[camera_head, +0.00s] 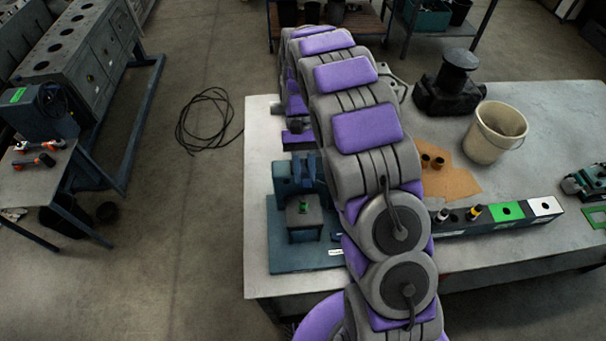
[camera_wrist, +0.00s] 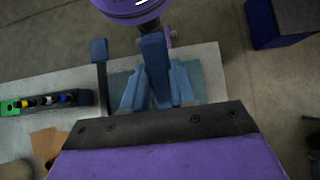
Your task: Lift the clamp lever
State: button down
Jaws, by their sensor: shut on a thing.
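The blue clamp fixture (camera_head: 305,198) stands on a blue base plate at the left end of the white table. My arm reaches over it, and my gripper (camera_head: 296,137) is low behind it, partly hidden. In the wrist view, a blue upright bar, seemingly the clamp lever (camera_wrist: 155,62), stands at the centre against the dark edge of my gripper. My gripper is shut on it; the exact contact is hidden.
A beige bucket (camera_head: 496,132), a black part (camera_head: 452,88) and a brown sheet (camera_head: 450,179) lie farther back. A cable (camera_head: 208,120) is on the floor at left.

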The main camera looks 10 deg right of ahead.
jog(key=shift+w+r, duration=0.15)
jog(key=shift+w, duration=0.1)
dwell(0.3)
jog(key=c, duration=0.9)
grip_release()
jog(key=shift+a, duration=0.1)
notch_tip(320, 180, up, 3)
jog(key=shift+a+r+p, duration=0.1)
jog(key=shift+p, duration=0.35)
jog(key=shift+s+r, duration=0.15)
jog(key=shift+r, duration=0.05)
jog(key=s+d+r+b, duration=0.1)
jog(key=s+d+b, duration=0.1)
jog(key=s, duration=1.3)
jog(key=shift+s+d+b, duration=0.2)
jog(key=shift+d+b, duration=0.1)
jog(key=shift+b, duration=0.3)
jog(key=shift+r, duration=0.1)
